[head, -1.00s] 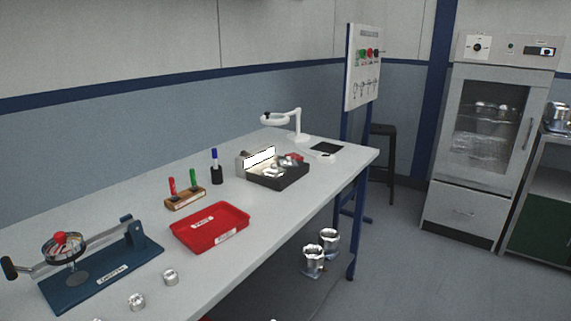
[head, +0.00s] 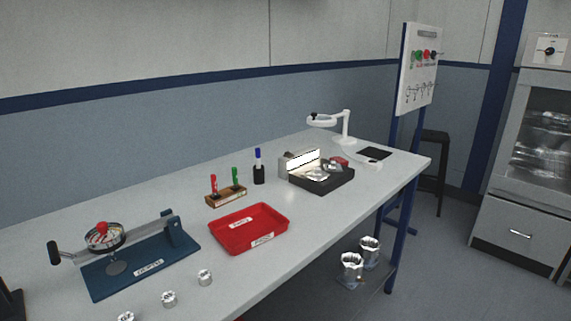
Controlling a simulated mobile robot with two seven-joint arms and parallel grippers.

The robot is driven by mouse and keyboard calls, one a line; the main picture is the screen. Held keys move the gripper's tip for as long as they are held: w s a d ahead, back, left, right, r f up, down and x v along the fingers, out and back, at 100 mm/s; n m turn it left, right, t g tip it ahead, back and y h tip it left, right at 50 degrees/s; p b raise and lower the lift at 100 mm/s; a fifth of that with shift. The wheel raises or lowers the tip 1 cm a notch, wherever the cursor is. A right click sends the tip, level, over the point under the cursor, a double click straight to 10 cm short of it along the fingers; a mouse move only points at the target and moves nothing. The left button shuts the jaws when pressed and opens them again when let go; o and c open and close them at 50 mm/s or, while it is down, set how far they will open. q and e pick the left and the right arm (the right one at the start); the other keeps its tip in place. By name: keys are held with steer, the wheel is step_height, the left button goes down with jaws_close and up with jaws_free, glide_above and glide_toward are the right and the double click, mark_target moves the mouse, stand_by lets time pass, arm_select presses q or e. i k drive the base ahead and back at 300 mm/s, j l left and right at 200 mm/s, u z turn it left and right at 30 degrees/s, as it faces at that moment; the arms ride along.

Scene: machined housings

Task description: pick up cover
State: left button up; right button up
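No part is clearly marked as the cover. Several small round silver metal parts stand in a row at the front edge of the table: one (head: 205,277) in front of the blue fixture, one (head: 168,298) left of it, and one (head: 126,316) cut off by the bottom edge. Two larger silver housings, one (head: 351,267) nearer and one (head: 369,250) behind it, stand below the table on a low shelf. The black open box (head: 322,184) holds metal parts too small to tell. Neither of my grippers is in view.
The grey table (head: 310,225) also carries a blue fixture (head: 140,268) with a lever, a red tray (head: 249,228) that looks empty, a marker block (head: 226,196), a pen cup (head: 258,174) and a white lamp (head: 346,128). A dark object (head: 10,304) shows at lower left.

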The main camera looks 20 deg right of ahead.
mark_target(333, 167)
steer(key=i+l+u, duration=0.1)
steer(key=l+u, duration=0.5)
steer(key=l, duration=0.2)
steer(key=l+u, duration=0.35)
steer(key=l, duration=1.15)
steer(key=k+l+u, duration=0.15)
steer(key=l, duration=0.45)
steer(key=k+l, duration=0.1)
steer(key=l, duration=0.55)
steer(key=i+u, duration=0.05)
